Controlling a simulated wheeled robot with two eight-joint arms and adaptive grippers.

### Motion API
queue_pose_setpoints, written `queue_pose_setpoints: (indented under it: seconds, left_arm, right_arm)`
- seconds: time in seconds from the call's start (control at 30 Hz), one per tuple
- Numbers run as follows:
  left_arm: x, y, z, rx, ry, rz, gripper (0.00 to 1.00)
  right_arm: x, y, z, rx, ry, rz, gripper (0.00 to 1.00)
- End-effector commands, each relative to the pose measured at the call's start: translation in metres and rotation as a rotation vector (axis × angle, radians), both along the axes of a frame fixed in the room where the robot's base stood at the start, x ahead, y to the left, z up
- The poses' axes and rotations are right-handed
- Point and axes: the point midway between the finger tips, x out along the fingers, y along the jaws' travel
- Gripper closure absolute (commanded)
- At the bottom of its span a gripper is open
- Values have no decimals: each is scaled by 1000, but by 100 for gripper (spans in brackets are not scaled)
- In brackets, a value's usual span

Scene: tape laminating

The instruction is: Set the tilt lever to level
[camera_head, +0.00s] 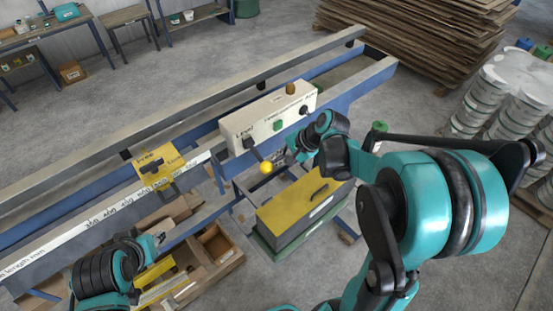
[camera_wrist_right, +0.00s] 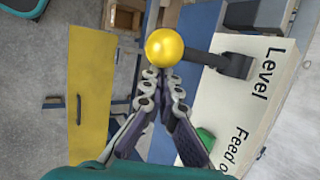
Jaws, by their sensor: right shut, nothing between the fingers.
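The tilt lever is a dark arm (camera_wrist_right: 215,60) with a yellow ball knob (camera_head: 265,167). It comes out of the cream control box (camera_head: 270,123) beside the word "Level", and slants down and outward in the head view. In the right wrist view the ball (camera_wrist_right: 165,47) is just beyond the fingertips. My right gripper (camera_wrist_right: 162,76) is shut and empty, its tips close to the ball; whether they touch it I cannot tell. In the head view my right gripper (camera_head: 290,155) is just right of the ball. My left gripper (camera_head: 154,243) is at the lower left, its fingers unclear.
The box also carries a green button (camera_head: 278,125) and a dark knob (camera_head: 304,109). A yellow-topped bin (camera_head: 300,203) stands below. A yellow stop plate (camera_head: 160,165) sits on the rail at left. Wooden trays (camera_head: 215,245) lie under the rail. Wood boards are stacked behind.

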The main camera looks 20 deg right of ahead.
Motion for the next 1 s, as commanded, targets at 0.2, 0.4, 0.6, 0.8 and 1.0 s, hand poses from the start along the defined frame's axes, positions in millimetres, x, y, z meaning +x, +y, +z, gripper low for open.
queue_pose_setpoints:
  seconds: [0.2,0.4,0.6,0.8,1.0]
  left_arm:
    - [0,0,7,0,0,0,67]
    - [0,0,17,0,0,0,67]
    - [0,0,24,0,0,0,67]
    - [0,0,26,0,0,0,67]
    - [0,0,28,0,0,0,67]
  right_arm:
    - [-1,0,8,-23,61,3,100]
    - [-2,1,21,-63,176,5,100]
    - [0,1,37,-125,340,4,100]
    - [1,1,51,-126,351,2,100]
    - [5,3,62,-125,349,2,100]
